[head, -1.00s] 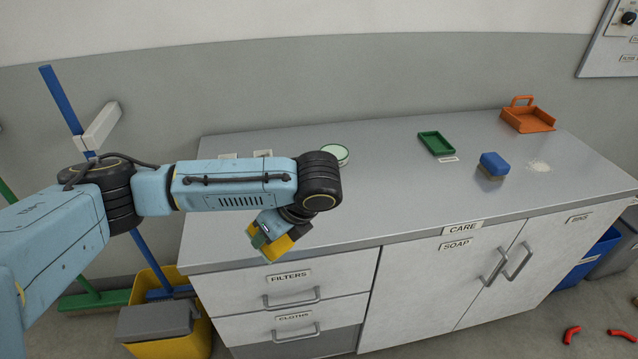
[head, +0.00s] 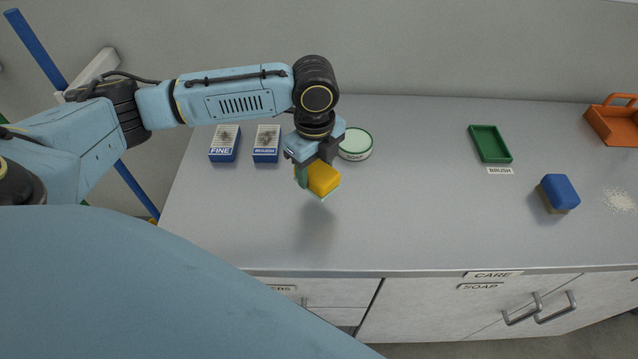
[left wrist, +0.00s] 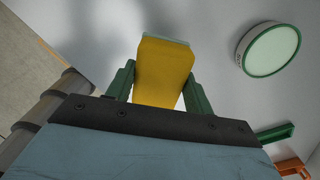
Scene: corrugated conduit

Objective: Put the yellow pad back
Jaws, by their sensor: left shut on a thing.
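The yellow pad (head: 324,178), with a pale green underside, is held in my left gripper (head: 311,177) above the counter near its middle left. In the left wrist view the pad (left wrist: 164,70) sits between the two green fingers, which are shut on it. Its shadow falls on the counter below, so it is raised. A round tin with a pale green top and green rim (head: 355,143) stands just right of the gripper; it also shows in the left wrist view (left wrist: 270,49). My right gripper is not in view.
Two blue-and-white boxes, one marked FINE (head: 225,143) and another (head: 267,143), stand at the back left. A green tray (head: 490,144) labelled BRUSH, a blue brush (head: 559,193), white powder (head: 620,200) and an orange dustpan (head: 614,122) lie to the right. The counter's middle (head: 420,210) is clear.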

